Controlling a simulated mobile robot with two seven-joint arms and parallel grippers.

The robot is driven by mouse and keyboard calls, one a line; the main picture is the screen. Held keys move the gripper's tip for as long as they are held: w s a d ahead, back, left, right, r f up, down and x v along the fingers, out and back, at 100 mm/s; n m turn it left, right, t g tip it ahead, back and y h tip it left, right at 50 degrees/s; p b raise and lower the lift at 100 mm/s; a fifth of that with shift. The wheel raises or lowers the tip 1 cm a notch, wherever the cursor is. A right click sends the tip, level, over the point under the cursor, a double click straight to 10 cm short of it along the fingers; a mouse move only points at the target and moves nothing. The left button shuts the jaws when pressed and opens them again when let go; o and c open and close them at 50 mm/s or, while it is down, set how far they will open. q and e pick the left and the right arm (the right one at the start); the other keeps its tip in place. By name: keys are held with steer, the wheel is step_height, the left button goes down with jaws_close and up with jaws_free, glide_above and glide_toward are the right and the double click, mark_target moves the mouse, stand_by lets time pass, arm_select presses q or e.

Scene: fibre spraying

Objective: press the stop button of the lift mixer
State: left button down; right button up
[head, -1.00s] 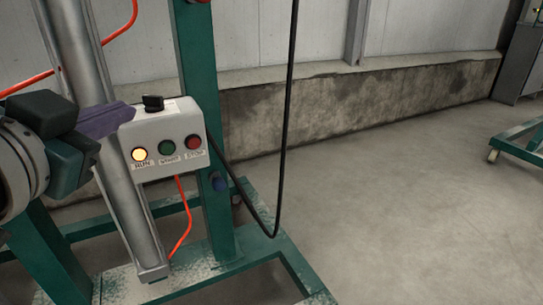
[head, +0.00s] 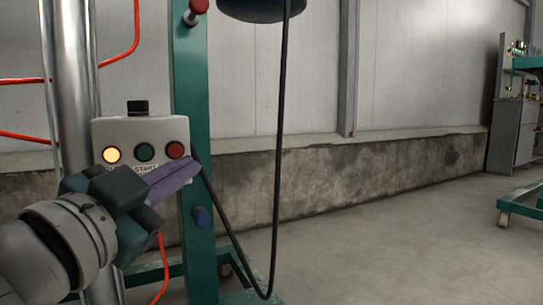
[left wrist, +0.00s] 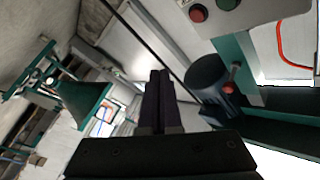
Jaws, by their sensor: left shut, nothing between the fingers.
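The light grey control box (head: 107,130) is on the metal column. Its face has a lit run lamp (head: 112,155), a green start button (head: 145,152) and a red stop button (head: 175,150). My left gripper (head: 192,166) is shut and empty. Its purple fingers point right and slightly up, and their tips show just below and right of the stop button; I cannot tell whether they touch it. The gripper hides part of the labels. In the left wrist view, the stop button (left wrist: 198,13) is up and right of the shut fingers (left wrist: 160,75). My right gripper is not in view.
A black knob (head: 137,107) sits on top of the box. A green post (head: 190,90) stands right of it, with a hanging black cable (head: 278,150) beyond. Another green frame (head: 520,200) is far right. The floor (head: 390,240) between is clear.

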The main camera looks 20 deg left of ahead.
mark_target(175, 151)
arm_select(q)
steer(key=shift+w+a+b, duration=0.25)
steer(key=shift+w+a, duration=1.2)
steer(key=shift+a, duration=0.25)
steer(key=shift+w+a+b, duration=0.2)
steer(key=shift+w+a, duration=1.2)
steer(key=shift+a, duration=0.25)
steer(key=shift+w+a, duration=0.3)
steer(key=shift+a, duration=0.05)
steer(key=shift+w+a, duration=0.25)
steer(key=shift+a, duration=0.05)
stand_by(0.5)
steer(key=shift+d, duration=0.1)
steer(key=shift+s+d+p, duration=0.55)
stand_by(0.4)
